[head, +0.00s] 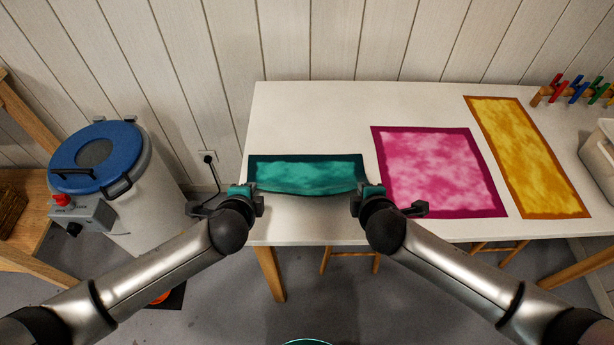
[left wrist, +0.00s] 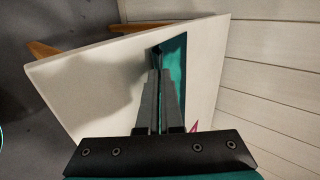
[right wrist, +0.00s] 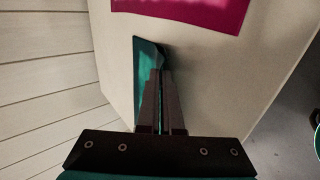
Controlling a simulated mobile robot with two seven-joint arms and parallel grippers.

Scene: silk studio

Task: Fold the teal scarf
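The teal scarf (head: 305,174) with a dark teal border lies at the left part of the white table, its far edge flat on the tabletop. Its near edge sags between my two grippers and looks a little raised. My left gripper (head: 249,189) is at the near left corner, its fingers closed on the cloth; the scarf also shows beside the fingers in the left wrist view (left wrist: 178,75). My right gripper (head: 366,190) is at the near right corner, also closed on the cloth, with the scarf showing in the right wrist view (right wrist: 149,88). The fingers hide the pinched corners.
The white table (head: 330,110) is bare behind the scarf. A pink cloth (head: 435,168) lies close to its right, and a yellow cloth (head: 527,155) beyond that. A rack with coloured handles (head: 575,90) stands far right. A blue-lidded drum (head: 100,165) stands left of the table.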

